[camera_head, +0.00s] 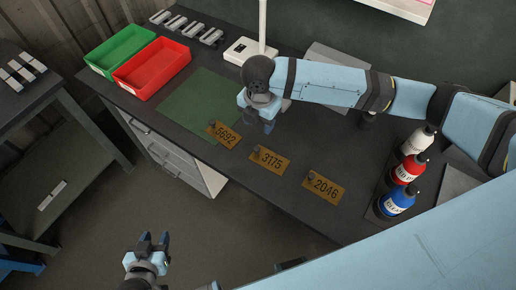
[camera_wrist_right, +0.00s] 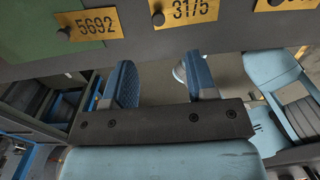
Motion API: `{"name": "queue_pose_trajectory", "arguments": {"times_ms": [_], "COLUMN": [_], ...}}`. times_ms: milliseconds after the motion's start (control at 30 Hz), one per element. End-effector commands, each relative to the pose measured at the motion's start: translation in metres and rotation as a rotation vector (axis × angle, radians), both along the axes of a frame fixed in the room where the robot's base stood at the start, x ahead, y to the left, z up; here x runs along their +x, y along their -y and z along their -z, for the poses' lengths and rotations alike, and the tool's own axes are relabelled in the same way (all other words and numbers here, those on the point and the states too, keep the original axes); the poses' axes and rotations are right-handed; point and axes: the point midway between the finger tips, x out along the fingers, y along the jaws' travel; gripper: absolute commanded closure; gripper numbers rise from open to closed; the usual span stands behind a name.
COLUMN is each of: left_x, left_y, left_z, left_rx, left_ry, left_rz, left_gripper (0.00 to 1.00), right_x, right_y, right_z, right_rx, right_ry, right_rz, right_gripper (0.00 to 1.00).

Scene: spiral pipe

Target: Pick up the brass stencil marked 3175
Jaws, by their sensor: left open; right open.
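The brass stencil marked 3175 (camera_head: 269,160) lies flat on the dark bench near its front edge, with a small dark knob at its left end. It also shows at the top of the right wrist view (camera_wrist_right: 190,12). The stencil marked 5692 (camera_head: 224,134) lies to its left and the one marked 2046 (camera_head: 323,187) to its right. My right gripper (camera_head: 258,118) is open and empty above the bench, behind the 5692 and 3175 stencils; its fingers show in the right wrist view (camera_wrist_right: 158,82). My left gripper (camera_head: 154,241) is open and empty over the floor, away from the bench.
A green mat (camera_head: 190,103) lies left of the stencils. A red bin (camera_head: 152,68) and a green bin (camera_head: 120,52) stand at the back left. Several bottles, including a blue one (camera_head: 396,202), stand at the right. A white box with a post (camera_head: 248,50) stands behind.

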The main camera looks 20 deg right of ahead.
Motion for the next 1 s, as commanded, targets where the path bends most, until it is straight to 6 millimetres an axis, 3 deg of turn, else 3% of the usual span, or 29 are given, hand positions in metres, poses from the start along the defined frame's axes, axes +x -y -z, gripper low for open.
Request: {"name": "queue_pose_trajectory", "arguments": {"times_ms": [300, 567, 833, 1000], "left_x": [-0.006, -0.002, -0.001, -0.001], "left_y": [0.0, -0.002, -0.005, -0.005], "left_z": [0.0, -0.004, -0.013, -0.013], "left_rx": [0.002, 0.004, 0.007, 0.009], "left_ry": [-0.013, -0.005, 0.001, 0.001], "left_rz": [0.001, -0.002, -0.006, -0.008], "left_gripper": [0.57, 0.57, 0.57, 0.57], "right_x": [-0.001, -0.001, 0.0, 0.0], "right_y": [-0.001, -0.003, -0.009, -0.009], "right_z": [0.06, 0.08, 0.118, 0.126], "right_rx": [0.002, 0.004, 0.002, 0.004], "right_ry": [-0.002, 0.0, 0.0, 0.002], "right_rz": [0.003, 0.002, 0.003, 0.002], "right_gripper": [0.48, 0.48, 0.48, 0.48]}}
